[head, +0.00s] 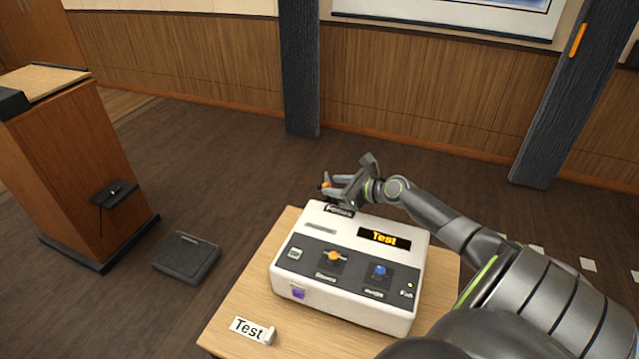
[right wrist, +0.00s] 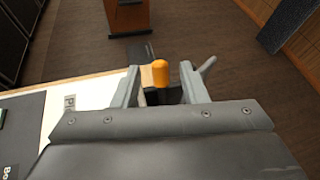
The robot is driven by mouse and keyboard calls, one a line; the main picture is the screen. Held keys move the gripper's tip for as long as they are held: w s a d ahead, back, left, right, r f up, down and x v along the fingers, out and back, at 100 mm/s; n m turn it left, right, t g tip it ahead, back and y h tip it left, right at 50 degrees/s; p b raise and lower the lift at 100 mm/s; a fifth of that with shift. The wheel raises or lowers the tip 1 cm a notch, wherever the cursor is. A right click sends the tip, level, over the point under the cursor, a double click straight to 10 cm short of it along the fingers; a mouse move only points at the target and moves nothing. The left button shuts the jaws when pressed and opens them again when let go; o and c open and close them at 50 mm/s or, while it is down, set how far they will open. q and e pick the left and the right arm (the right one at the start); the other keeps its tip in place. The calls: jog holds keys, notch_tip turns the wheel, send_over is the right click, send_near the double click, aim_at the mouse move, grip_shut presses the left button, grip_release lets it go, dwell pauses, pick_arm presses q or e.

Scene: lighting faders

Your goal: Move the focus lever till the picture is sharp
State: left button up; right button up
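The focus lever has an orange knob (right wrist: 160,74), seen between the fingers of my right gripper (right wrist: 160,88) in the right wrist view. The fingers stand apart, one on each side of the knob; a gap shows on the right side, and I cannot tell whether the left finger touches it. In the head view my right gripper (head: 334,188) is at the back left edge of the white console (head: 350,310), by the "Focus" label (head: 340,210). The lever's stem is mostly hidden. Only the lower edge of the wall picture (head: 450,12) shows. My left gripper is out of view.
The console carries an orange knob (head: 334,256), a blue knob (head: 380,271), a purple part (head: 298,293) and a lit "Test" display (head: 383,238). A "Test" card (head: 250,329) lies on the wooden table (head: 232,310). A lectern (head: 75,170) and dark floor box (head: 186,257) stand left.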

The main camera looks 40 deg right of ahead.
jog(key=x, duration=0.6)
jog(key=shift+w, duration=0.15)
jog(key=shift+f, duration=0.1)
grip_shut()
